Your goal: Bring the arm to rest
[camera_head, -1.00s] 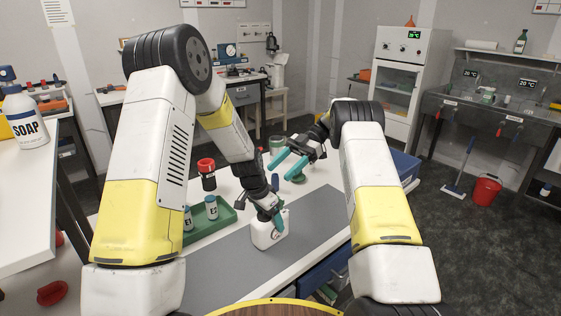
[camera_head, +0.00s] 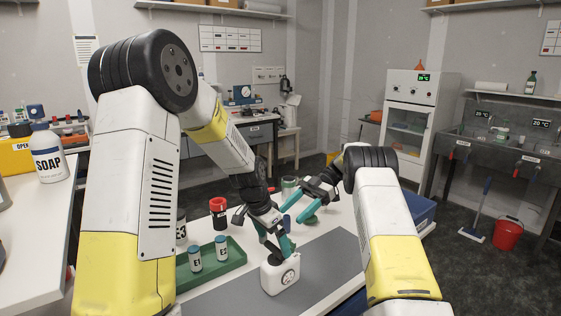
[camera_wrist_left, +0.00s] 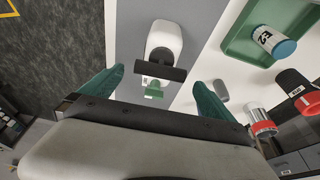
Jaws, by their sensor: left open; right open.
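My left gripper (camera_head: 276,244) is open just above a white container (camera_head: 281,278) with a dark top, which stands upright on the grey mat (camera_head: 226,296). In the left wrist view the teal fingers of the gripper (camera_wrist_left: 157,90) are spread and nothing is held between them. The white container (camera_wrist_left: 164,38) shows ahead of them, with a dark bar-like part and a small green part near it. My right gripper (camera_head: 303,208) is open and empty, behind and to the right of the left one, over the far part of the bench.
A green tray (camera_head: 236,262) with vials E1 (camera_head: 195,260) and E2 (camera_head: 221,249) lies left of the container. A red-topped jar (camera_head: 218,212) stands behind it. A blue bin (camera_head: 419,208) is at the right. A soap bottle (camera_head: 48,155) stands on the left table.

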